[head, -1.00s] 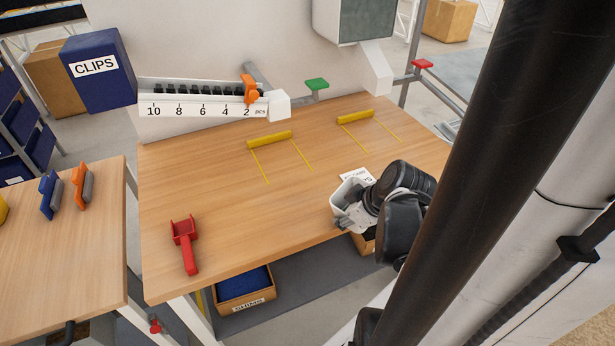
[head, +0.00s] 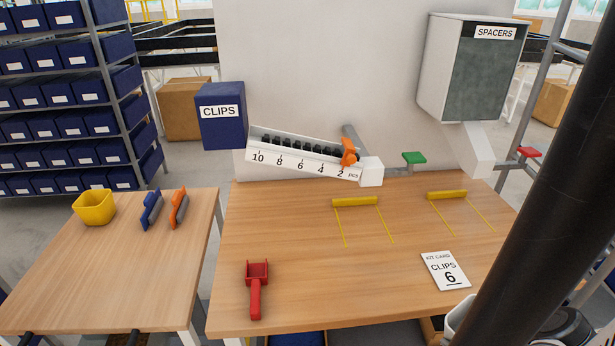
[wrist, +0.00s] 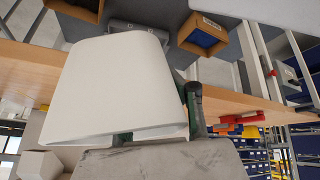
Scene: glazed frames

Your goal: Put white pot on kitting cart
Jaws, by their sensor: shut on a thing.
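The white pot (wrist: 112,88) fills the left of the wrist view, tilted in that picture. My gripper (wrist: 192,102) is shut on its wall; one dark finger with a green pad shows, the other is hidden. In the head view only a sliver of the pot (head: 457,318) shows beside my dark column, at the workbench's front right edge. My gripper is mostly hidden there. A separate wooden-topped table (head: 110,275) at the left looks like the kitting cart, though no label shows.
That left table holds a yellow bin (head: 93,207), a blue clamp-like tool (head: 151,210) and an orange one (head: 178,208). The workbench (head: 330,275) carries a red scoop (head: 256,288) and a CLIPS 6 card (head: 445,270). The left table's front is clear.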

